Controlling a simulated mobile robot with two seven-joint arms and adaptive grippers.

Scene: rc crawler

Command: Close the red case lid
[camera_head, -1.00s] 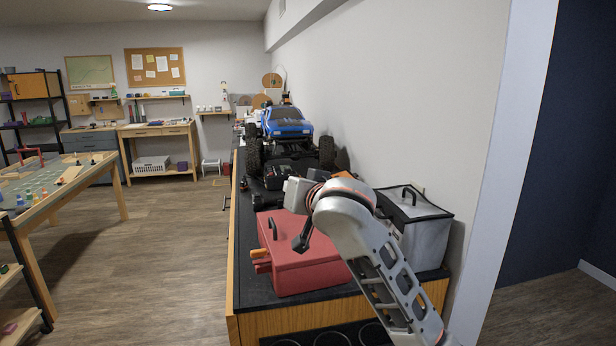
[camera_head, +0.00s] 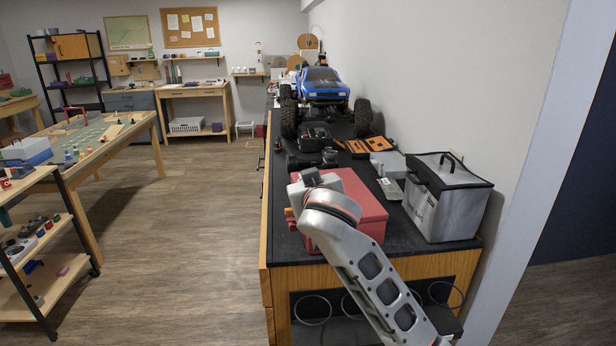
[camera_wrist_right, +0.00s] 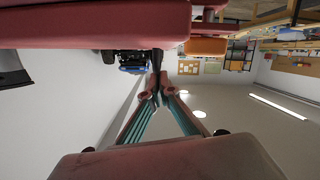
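The red case (camera_head: 362,205) sits on the dark top of the bench at right. Its flat red upper face shows, but I cannot tell whether the lid is fully shut. My right arm crosses in front of it and hides part of its left and front. Orange handles (camera_head: 290,212) stick out at its left side. My right gripper (camera_wrist_right: 157,82) appears shut and empty in the upside-down wrist view, its fingers meeting at the tips. A red case surface fills the upper left of that view, close beside the fingers. My left gripper is not in view.
A grey case with a black lid (camera_head: 447,198) stands right of the red case. Behind are a blue truck (camera_head: 320,88), an orange tool tray (camera_head: 371,147) and dark parts. A wall bounds the bench at right; open floor (camera_head: 200,250) lies left.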

